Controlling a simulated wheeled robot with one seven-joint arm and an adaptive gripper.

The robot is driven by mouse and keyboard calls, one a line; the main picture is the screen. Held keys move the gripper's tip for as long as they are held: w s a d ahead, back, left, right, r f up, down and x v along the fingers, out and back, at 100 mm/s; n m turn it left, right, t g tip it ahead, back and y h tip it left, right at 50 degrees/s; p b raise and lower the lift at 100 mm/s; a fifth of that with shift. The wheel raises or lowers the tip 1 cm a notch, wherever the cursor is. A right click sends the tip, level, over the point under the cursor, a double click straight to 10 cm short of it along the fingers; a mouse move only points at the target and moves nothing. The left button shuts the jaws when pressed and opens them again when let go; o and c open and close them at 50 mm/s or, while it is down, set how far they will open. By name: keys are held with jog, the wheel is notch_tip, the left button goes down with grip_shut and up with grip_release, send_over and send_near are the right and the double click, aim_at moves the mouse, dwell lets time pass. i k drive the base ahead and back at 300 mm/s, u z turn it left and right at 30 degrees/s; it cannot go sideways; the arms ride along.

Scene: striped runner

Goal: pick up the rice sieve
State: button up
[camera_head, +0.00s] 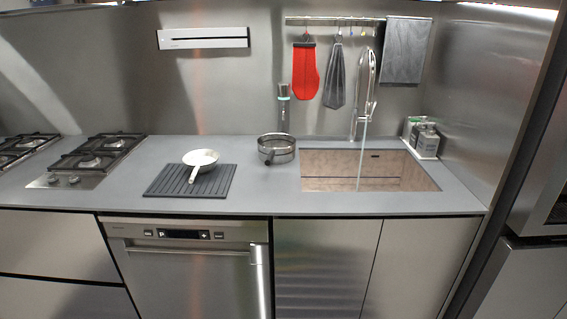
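Two round handled vessels stand on the counter, and I cannot tell for sure which is the rice sieve. A shallow, pale one (201,157) sits on a dark ribbed mat (222,187), its handle pointing toward the front.
The sink (425,183) with running water from a tall faucet (363,85) is on the right. A gas hob (90,160) is on the left. The grey counter (255,200) has free room in front of the metal vessel.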

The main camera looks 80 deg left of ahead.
aim_at(202, 161)
jog(key=z, duration=0.35)
jog(key=k, duration=1.9)
jog(key=u, duration=1.3)
